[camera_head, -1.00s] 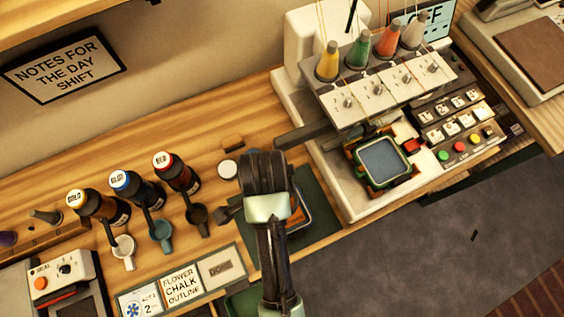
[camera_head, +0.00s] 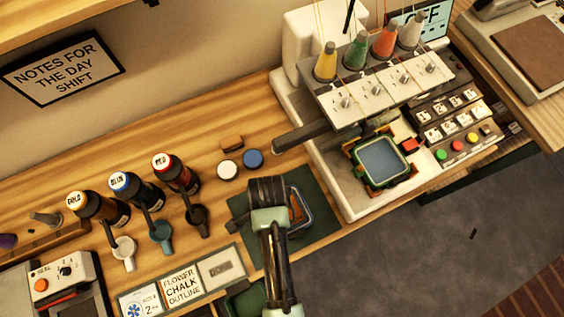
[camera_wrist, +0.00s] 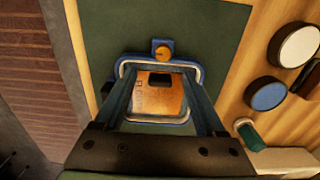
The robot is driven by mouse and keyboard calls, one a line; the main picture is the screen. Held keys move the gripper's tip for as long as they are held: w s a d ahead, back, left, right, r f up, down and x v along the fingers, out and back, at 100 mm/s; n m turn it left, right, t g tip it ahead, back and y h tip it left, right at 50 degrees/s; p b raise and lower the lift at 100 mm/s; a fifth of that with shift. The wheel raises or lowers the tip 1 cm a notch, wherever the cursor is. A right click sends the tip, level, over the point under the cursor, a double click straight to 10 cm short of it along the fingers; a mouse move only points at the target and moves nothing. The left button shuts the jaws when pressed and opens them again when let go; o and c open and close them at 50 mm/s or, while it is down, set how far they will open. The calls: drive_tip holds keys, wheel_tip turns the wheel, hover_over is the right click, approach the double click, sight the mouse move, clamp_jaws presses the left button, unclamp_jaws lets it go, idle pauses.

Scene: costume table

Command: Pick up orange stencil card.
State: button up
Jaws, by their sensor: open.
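The orange stencil card (camera_wrist: 158,97), with a dark slot near its far edge, lies inside a blue-rimmed hoop (camera_wrist: 190,67) on a dark green mat (camera_wrist: 207,30). In the head view a sliver of the orange card (camera_head: 297,209) shows to the right of my arm, which hides the rest. My gripper (camera_wrist: 160,85) is open. In the wrist view its two fingers reach down either side of the card, with the card between them. I cannot tell whether the fingers touch the hoop or the card.
A white-lidded pot (camera_head: 228,170) and a blue-lidded pot (camera_head: 253,159) stand behind the mat. Bottles, including a red-capped one (camera_head: 176,176), stand to the left. Label cards (camera_head: 181,287) lie along the front edge. An embroidery machine (camera_head: 342,190) stands at the right.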

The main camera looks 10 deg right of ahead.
clamp_jaws()
idle(0.3)
